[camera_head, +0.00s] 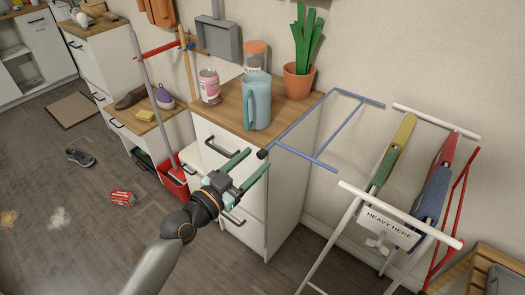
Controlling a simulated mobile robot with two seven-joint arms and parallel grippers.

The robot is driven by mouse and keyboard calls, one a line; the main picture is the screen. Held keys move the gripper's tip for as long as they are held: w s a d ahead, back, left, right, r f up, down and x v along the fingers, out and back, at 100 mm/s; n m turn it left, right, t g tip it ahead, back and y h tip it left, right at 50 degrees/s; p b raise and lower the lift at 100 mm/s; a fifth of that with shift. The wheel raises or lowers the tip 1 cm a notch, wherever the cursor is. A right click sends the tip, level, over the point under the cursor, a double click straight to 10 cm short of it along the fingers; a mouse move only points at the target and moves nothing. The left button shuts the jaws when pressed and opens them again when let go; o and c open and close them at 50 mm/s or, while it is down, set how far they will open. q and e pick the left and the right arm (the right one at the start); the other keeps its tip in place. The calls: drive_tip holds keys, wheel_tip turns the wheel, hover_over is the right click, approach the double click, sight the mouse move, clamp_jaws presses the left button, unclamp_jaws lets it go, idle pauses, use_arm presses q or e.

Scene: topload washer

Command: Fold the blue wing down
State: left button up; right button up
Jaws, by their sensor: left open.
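The blue wing (300,122) is a thin tubular frame. It sticks out to the left of the white drying rack (400,215), raised at about the height of the cabinet top. Its near left corner has a dark end cap. My left gripper (258,159) is open, with its teal fingers pointing at this corner. The corner appears at or between the fingertips; I cannot tell whether they touch. My right gripper is not in view.
A wooden-topped cabinet (229,102) with a teal pitcher (257,100), a pink can (209,86) and a potted plant (298,80) stands behind the wing. Cloths hang on the rack beside a "HEAVY HERE" sign (388,226). A red wing (455,215) hangs at the rack's right.

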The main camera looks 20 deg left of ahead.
sight(262, 153)
use_arm(q)
drive_tip(key=shift+x, duration=2)
clamp_jaws()
